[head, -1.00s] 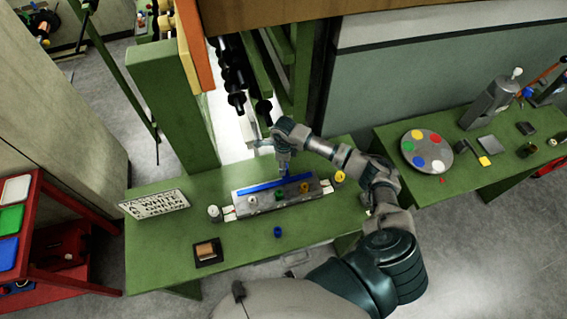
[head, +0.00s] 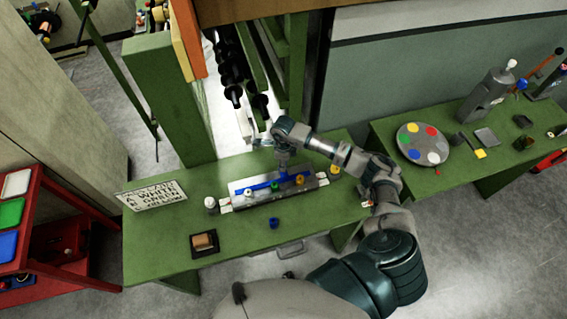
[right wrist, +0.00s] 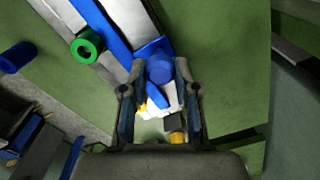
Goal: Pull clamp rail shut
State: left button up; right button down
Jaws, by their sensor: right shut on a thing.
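The clamp rail is a long blue bar (head: 262,186) lying along the grey block (head: 283,195) on the green bench. In the right wrist view the blue bar (right wrist: 103,25) runs up to the left, beside a green ring (right wrist: 88,46). My right gripper (head: 283,168) reaches down to the bar from behind. In the right wrist view the gripper (right wrist: 158,100) is shut on the rail's blue handle (right wrist: 160,69), between its two fingers. My left gripper is out of view.
A white sign (head: 153,195), a dark square tray (head: 205,243) and a loose blue ring (head: 273,222) are on the bench. A white-topped cylinder (head: 211,204) stands left of the block. A second green bench at right holds a round colour disc (head: 422,145).

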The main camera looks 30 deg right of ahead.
jog(key=shift+s+a, duration=0.1)
jog(key=shift+a, duration=0.25)
jog(key=shift+f, duration=0.1)
jog(key=c, duration=1)
grip_release()
jog(key=shift+o, duration=0.7)
jog(key=shift+w+r, duration=0.2)
jog(key=shift+r, duration=0.15)
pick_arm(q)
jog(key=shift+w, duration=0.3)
pick_arm(e)
notch_tip(320, 180, up, 11)
jog(key=shift+r, duration=0.15)
jog(key=shift+s+d, duration=0.1)
